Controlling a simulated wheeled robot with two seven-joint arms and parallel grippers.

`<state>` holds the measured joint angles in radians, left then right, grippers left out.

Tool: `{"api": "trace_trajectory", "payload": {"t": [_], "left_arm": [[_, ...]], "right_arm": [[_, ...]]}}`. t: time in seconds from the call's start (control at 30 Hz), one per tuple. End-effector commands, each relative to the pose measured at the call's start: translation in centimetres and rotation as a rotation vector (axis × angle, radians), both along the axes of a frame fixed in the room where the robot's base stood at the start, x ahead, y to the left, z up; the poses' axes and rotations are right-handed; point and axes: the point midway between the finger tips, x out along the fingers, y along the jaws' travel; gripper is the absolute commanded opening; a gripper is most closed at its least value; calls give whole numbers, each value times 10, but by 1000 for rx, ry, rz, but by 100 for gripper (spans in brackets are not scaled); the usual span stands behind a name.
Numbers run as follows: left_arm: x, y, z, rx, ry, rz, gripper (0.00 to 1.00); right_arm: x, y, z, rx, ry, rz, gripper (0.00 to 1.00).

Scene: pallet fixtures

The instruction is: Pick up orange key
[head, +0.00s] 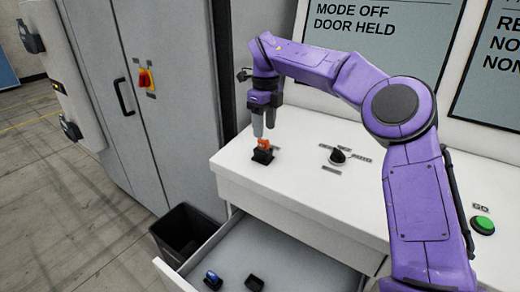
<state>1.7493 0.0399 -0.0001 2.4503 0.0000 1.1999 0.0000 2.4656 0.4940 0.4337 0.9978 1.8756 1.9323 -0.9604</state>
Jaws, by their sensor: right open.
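The orange key (264,143) stands in a small black holder (262,156) near the left end of the white console top. My right gripper (264,133) points straight down right above the orange key, with its fingertips at the top of the key. The fingers are open, and I cannot tell whether they touch the key. The far side of the key is hidden by the fingers. My left gripper does not show.
A black rotary switch (338,156) and a green button (482,225) sit on the console top (300,190). Below, an open drawer (290,264) holds a blue key (212,278) and a black holder (255,284). A black bin (183,232) and grey cabinet (160,90) stand left.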

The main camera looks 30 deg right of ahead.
Motion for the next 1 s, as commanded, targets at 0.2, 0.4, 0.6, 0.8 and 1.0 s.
{"api": "trace_trajectory", "payload": {"t": [0.2,0.4,0.6,0.8,1.0], "left_arm": [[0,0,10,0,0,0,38],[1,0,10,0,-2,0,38],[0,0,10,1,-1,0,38],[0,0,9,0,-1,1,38],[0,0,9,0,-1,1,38]], "right_arm": [[10,-3,-40,-3,14,2,53],[13,-1,-59,-4,9,5,53],[12,-1,-59,-3,8,3,37],[12,-1,-59,-3,10,4,0],[12,0,-59,-3,11,7,0]]}}
